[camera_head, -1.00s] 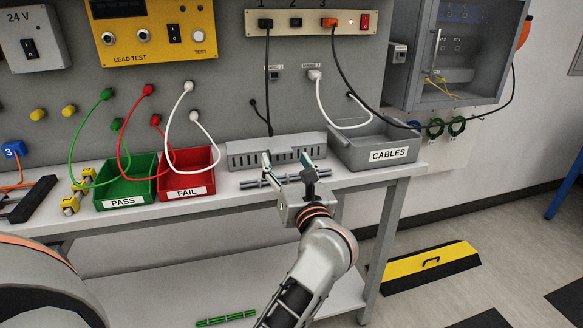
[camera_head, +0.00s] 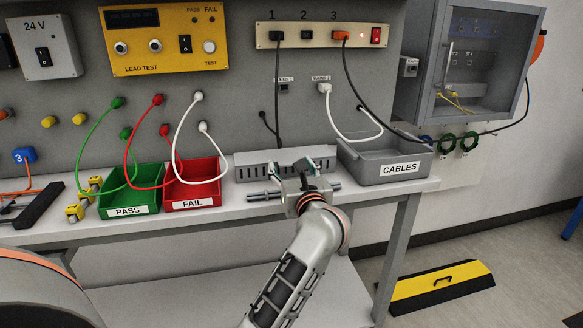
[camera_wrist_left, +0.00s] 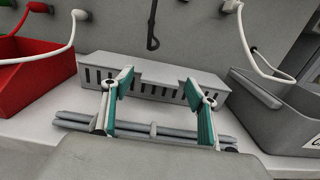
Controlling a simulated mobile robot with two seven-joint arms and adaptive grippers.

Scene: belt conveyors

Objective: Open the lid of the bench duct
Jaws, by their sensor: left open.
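The bench duct (camera_head: 247,172) is a long grey box with a slotted front, standing on the bench against the back panel. It also shows in the left wrist view (camera_wrist_left: 160,90), where its plain grey top, the lid (camera_wrist_left: 160,70), appears closed over it. My left gripper (camera_head: 301,168) is open and empty in front of the duct. In the left wrist view its two green-padded fingers (camera_wrist_left: 158,85) are spread wide and overlap the slotted front; contact cannot be told. In the head view it hides part of the duct's middle and right. My right gripper is not in view.
Grey rods (camera_wrist_left: 75,121) lie on the bench in front of the duct, partly under my gripper. A red FAIL bin (camera_head: 196,190) stands left of the duct, and a grey CABLES bin (camera_head: 385,165) stands right. Cables hang from the panel above and behind the duct.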

